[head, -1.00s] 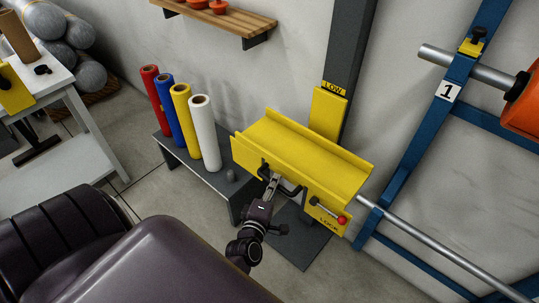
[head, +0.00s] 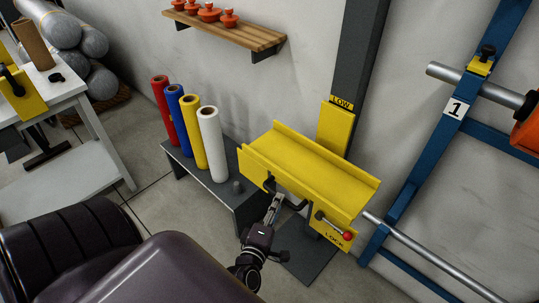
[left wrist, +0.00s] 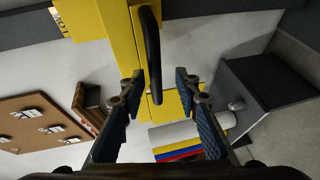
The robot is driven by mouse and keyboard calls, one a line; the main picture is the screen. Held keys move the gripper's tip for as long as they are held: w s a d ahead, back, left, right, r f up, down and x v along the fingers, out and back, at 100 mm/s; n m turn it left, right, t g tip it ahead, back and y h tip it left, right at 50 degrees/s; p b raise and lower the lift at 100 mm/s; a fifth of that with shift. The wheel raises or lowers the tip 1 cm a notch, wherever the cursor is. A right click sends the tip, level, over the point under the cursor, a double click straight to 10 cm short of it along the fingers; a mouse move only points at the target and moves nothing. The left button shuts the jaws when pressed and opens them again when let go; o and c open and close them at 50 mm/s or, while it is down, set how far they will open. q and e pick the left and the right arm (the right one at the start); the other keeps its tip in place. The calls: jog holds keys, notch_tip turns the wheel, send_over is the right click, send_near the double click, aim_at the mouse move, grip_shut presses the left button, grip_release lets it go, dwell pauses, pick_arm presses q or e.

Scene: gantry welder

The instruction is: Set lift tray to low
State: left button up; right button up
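The yellow lift tray (head: 315,160) is a long trough in front of a dark grey post (head: 362,50). A yellow plate marked LOW (head: 336,125) is on the post behind and above it. A black bar handle (head: 293,205) is on the tray's front; it also shows in the left wrist view (left wrist: 152,50). A lock lever with a red knob (head: 348,236) sits at the tray's right, above the word LOCK. My left gripper (head: 276,202) is at the handle. In the left wrist view its fingers (left wrist: 157,88) are apart, with the handle's end between them. Contact is unclear. My right gripper is out of view.
A low grey bench (head: 215,187) with red, blue, yellow and white rolls (head: 212,145) stands left of the tray. A blue rack (head: 420,165) with steel bars stands at the right. A wooden shelf (head: 228,30) hangs above. A white table (head: 70,95) is at far left.

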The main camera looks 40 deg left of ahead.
pick_arm(q)
jog(key=v, duration=0.8)
jog(key=shift+s+d, duration=0.15)
jog(key=shift+f, duration=0.1)
jog(key=s+d+f+m+g+h, duration=0.2)
jog(key=s+d+f+m, duration=0.25)
jog(key=f, duration=0.55)
jog(key=s+d+f+m+g+h, duration=0.25)
jog(key=f+m, duration=0.25)
jog(key=f, duration=0.4)
jog(key=s+d+f+m+g+h, duration=0.1)
jog(key=s+d+f+m+g, duration=0.3)
jog(key=f, duration=0.6)
jog(key=s+a+f+m+g, duration=0.1)
jog(key=s+a+f+m, duration=0.1)
jog(key=s, duration=0.4)
jog(key=s+a+f+m+g, duration=0.2)
jog(key=s+f+m, duration=0.2)
jog(key=s, duration=0.3)
jog(key=s+a+f+m+g+p, duration=0.1)
jog(key=s+a+f+m+g, duration=0.1)
jog(key=s+f+m, duration=0.2)
jog(key=s+f, duration=0.1)
jog(key=s, duration=0.2)
jog(key=shift+y, duration=0.35)
jog(key=shift+f+g, duration=0.1)
jog(key=shift+g, duration=0.15)
